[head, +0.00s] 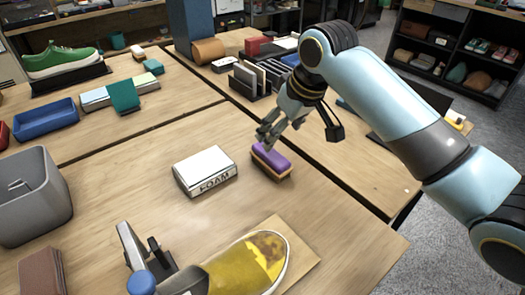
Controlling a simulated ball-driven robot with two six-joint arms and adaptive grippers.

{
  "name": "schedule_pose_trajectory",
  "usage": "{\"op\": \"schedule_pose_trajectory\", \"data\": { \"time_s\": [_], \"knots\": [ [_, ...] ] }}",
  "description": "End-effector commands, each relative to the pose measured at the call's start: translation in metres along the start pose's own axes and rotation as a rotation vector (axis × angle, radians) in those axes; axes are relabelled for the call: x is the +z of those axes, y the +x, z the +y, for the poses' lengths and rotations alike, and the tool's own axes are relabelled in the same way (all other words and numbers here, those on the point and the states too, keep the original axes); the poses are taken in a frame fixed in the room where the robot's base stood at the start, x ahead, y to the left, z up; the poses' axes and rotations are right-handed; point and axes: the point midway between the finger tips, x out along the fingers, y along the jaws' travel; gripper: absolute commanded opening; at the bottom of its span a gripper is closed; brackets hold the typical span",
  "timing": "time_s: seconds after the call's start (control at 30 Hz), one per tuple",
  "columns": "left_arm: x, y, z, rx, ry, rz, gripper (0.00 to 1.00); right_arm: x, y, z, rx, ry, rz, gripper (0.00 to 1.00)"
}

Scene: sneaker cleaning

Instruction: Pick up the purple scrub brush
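The purple scrub brush (271,160) lies on the wooden table right of the middle, with a purple top over a tan-brown lower part. My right gripper (268,136) reaches in from the right and hangs at the brush's far end. Its fingers look spread and hold nothing that I can see. Whether a fingertip touches the brush I cannot tell. My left gripper does not show.
A white FOAM box (204,168) lies just left of the brush. A yellow sneaker (245,265) lies at the front on a tan board (304,262). A grey bin (35,205) stands at the left. Dark upright holders (252,82) stand behind my gripper. Bare table lies between box and sneaker.

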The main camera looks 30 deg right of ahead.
Motion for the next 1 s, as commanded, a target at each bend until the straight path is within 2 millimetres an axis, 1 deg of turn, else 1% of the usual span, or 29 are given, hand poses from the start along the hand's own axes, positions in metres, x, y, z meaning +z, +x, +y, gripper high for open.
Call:
{"op": "schedule_pose_trajectory", "data": {
  "time_s": [0.03,0.1,0.2,0.33,0.47,0.6,0.7,0.87,1.0],
  "knots": [
    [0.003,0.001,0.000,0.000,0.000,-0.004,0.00,0.002,0.010,-0.001,-0.003,0.003,-0.005,0.73],
    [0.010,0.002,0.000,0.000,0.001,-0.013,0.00,0.002,0.023,-0.001,-0.002,0.001,-0.005,0.73],
    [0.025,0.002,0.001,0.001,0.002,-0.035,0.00,0.002,0.038,-0.001,-0.002,0.002,-0.003,0.73],
    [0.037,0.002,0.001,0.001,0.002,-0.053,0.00,0.002,0.048,-0.001,-0.001,0.000,-0.002,0.73],
    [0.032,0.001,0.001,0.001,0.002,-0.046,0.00,0.004,0.062,-0.003,-0.002,0.001,-0.004,0.73],
    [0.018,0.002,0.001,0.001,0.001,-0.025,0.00,0.005,0.085,-0.004,-0.001,0.000,-0.004,0.73],
    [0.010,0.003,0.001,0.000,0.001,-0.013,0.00,0.005,0.096,-0.004,0.000,0.000,-0.002,0.73],
    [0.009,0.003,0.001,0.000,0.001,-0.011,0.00,0.005,0.100,-0.004,0.000,-0.001,0.000,0.73],
    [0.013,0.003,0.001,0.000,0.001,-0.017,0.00,0.005,0.100,-0.004,0.000,-0.001,-0.001,0.73]
  ]
}}
